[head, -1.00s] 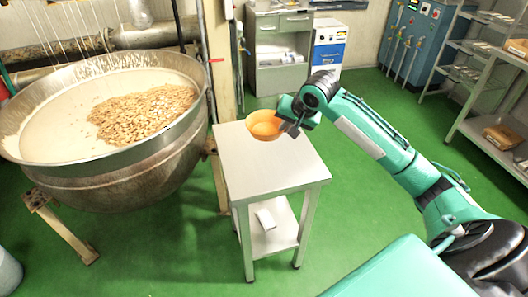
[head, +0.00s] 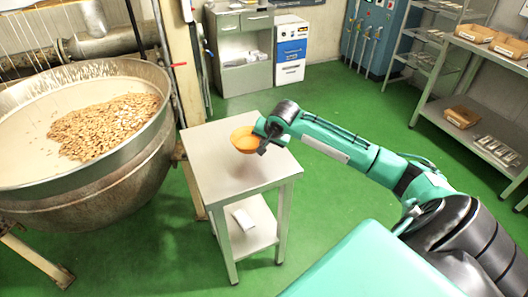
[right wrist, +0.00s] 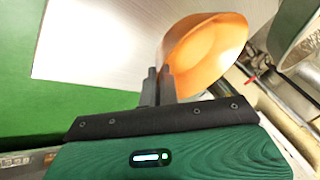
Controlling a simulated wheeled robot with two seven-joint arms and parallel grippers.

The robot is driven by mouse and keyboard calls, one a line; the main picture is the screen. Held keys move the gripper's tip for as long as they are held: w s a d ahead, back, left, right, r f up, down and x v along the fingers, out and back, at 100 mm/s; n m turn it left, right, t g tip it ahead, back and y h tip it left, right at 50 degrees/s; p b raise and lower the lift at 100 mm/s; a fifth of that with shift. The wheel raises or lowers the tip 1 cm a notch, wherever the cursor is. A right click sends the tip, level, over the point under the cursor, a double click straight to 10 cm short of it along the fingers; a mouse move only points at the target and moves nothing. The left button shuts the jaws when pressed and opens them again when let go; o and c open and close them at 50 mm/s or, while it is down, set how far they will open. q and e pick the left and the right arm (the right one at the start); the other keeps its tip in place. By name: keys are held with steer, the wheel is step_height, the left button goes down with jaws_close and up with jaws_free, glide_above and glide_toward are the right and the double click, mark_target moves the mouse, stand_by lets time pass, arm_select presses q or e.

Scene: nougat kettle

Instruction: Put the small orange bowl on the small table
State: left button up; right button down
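The small orange bowl (head: 243,141) is over the back part of the small table (head: 214,164), which has a pale metal top. The bowl is tilted and appears a little above the top, though the gap is hard to judge. My right gripper (head: 263,146) holds the bowl at its right side. In the right wrist view the two dark fingers (right wrist: 158,86) are close together at the rim of the bowl (right wrist: 205,52), with the table top (right wrist: 100,40) beyond. My left gripper is not in view.
A large kettle (head: 150,150) with a white mass and nuts stands left of the table. A white item (head: 243,219) lies on the table's lower shelf. A post (head: 182,60) rises behind the table. Metal shelves (head: 460,85) stand at right. Most of the table top is bare.

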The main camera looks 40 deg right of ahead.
mark_target(264, 160)
steer(key=shift+f, duration=0.6)
step_height(264, 160, down, 3)
steer(key=shift+f, duration=0.4)
steer(key=c, duration=1.7)
jaws_free()
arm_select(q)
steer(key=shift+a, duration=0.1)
